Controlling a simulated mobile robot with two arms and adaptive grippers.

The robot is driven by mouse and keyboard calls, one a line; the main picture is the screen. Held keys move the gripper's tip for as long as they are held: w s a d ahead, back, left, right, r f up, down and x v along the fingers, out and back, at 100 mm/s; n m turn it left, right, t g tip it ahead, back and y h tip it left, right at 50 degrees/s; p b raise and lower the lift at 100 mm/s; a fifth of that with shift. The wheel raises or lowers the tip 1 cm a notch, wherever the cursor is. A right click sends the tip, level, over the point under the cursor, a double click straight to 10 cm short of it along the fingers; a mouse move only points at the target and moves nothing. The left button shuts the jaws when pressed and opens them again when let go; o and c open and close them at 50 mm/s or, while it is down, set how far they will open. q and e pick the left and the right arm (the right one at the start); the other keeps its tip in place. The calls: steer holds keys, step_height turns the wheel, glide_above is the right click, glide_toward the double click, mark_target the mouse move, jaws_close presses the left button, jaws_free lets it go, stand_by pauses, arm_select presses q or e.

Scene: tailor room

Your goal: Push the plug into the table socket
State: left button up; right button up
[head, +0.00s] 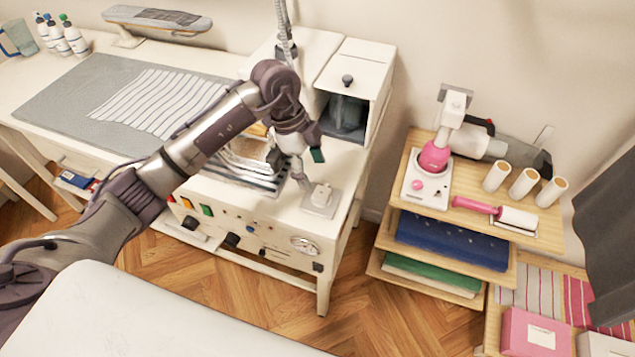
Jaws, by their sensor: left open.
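A white plug (321,193) stands on the pale square table socket (318,208) at the front right corner of the white ironing station. I cannot tell from here how deep the plug sits in the socket. A pale cord (299,176) runs from near the plug up behind my gripper. My left gripper (297,156) is open and empty, above and to the left of the plug and apart from it. The arm hides part of the tabletop behind it. My right gripper is not in view.
An iron (250,153) rests on a striped pad left of the socket, close to the gripper. An open white cabinet (352,85) stands behind. A wooden shelf (468,187) with a pink-and-white device and rolls is at the right. Floor between is clear.

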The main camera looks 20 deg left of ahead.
arm_select(q)
steer(key=v, duration=0.5)
steer(key=shift+d, duration=0.1)
stand_by(0.3)
